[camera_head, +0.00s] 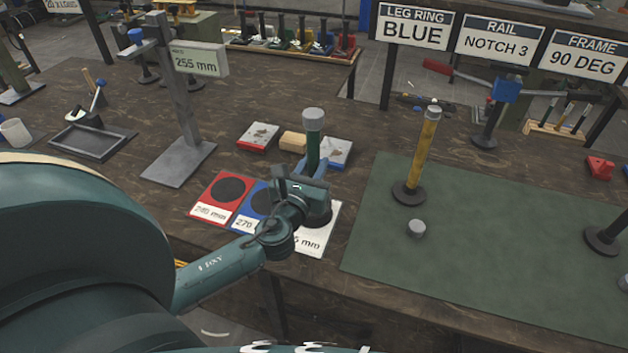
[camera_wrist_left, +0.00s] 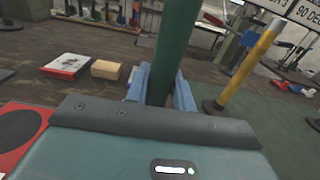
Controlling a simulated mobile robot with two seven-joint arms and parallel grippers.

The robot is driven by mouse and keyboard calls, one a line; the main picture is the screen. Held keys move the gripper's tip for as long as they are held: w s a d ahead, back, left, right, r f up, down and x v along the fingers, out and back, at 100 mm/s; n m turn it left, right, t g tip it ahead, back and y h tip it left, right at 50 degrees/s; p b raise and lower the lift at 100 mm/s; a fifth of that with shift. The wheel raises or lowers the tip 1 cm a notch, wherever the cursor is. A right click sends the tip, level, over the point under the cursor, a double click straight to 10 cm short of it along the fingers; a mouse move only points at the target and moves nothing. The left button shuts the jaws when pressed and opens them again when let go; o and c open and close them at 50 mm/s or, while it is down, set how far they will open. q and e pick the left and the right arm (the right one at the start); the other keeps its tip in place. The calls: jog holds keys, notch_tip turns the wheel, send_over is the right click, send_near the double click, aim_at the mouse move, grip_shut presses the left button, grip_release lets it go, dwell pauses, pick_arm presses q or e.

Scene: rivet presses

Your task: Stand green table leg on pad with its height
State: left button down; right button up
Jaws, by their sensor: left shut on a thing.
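The green table leg (camera_head: 313,150) stands upright with a grey cap on top. My left gripper (camera_head: 314,170) is shut around its lower part. In the left wrist view the green leg (camera_wrist_left: 176,45) rises between the blue fingers (camera_wrist_left: 160,88). The leg is over or on the white pad (camera_head: 318,239), whose label ends in "5 mm"; my gripper hides the leg's foot and the rest of the label. Beside it lie a red pad (camera_head: 222,196) and a blue pad (camera_head: 246,218) reading 270. A grey height gauge (camera_head: 183,110) shows 255 mm on its sign (camera_head: 198,63).
A yellow leg (camera_head: 424,150) stands on a black foot on the green mat (camera_head: 480,250). A grey cap (camera_head: 417,228) lies near it. A wooden block (camera_head: 293,141) and small red and blue-edged trays are behind the leg. A dark tray (camera_head: 92,142) is at left.

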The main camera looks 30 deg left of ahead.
pick_arm(q)
notch_tip(320, 180, down, 3)
jog(key=shift+r+b, duration=0.15)
jog(key=shift+b, duration=0.2)
pick_arm(e)
jog(key=shift+a, duration=0.25)
jog(key=shift+w, duration=0.1)
pick_arm(q)
jog(key=shift+f, duration=0.3)
jog(key=c, duration=1.2)
grip_release()
pick_arm(e)
jog(key=shift+w, duration=0.25)
